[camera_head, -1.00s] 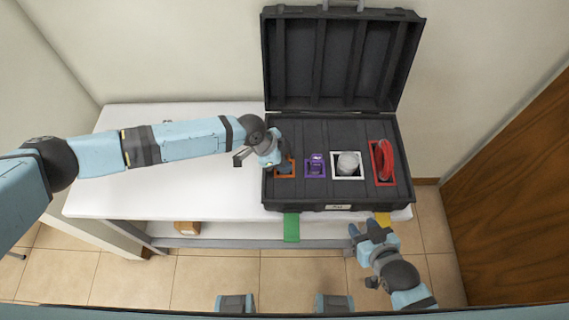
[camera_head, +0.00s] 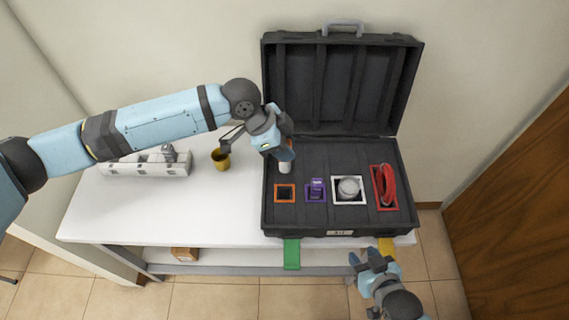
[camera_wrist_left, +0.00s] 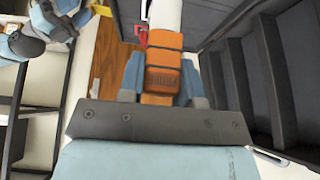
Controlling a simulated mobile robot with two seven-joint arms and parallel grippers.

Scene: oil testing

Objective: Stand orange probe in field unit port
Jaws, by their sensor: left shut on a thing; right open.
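The orange probe (camera_wrist_left: 163,72) is between the fingers of my left gripper (camera_wrist_left: 162,90) in the left wrist view. Its orange body is banded, and a white shaft extends from it. In the head view, my left gripper (camera_head: 281,150) is shut on it above the case. The white part of the probe (camera_head: 285,167) points down behind the orange-framed slot (camera_head: 285,193), which looks empty and dark. A white unit with dark openings (camera_head: 145,165) stands at the back left of the table, partly behind my left arm. I cannot tell if it is the field unit.
The open black case (camera_head: 300,215) holds a purple item (camera_head: 316,186), a round white item (camera_head: 349,187) and a red item (camera_head: 386,185). A yellow cup (camera_head: 221,159) stands left of it. The white table (camera_head: 160,210) is clear at front left.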

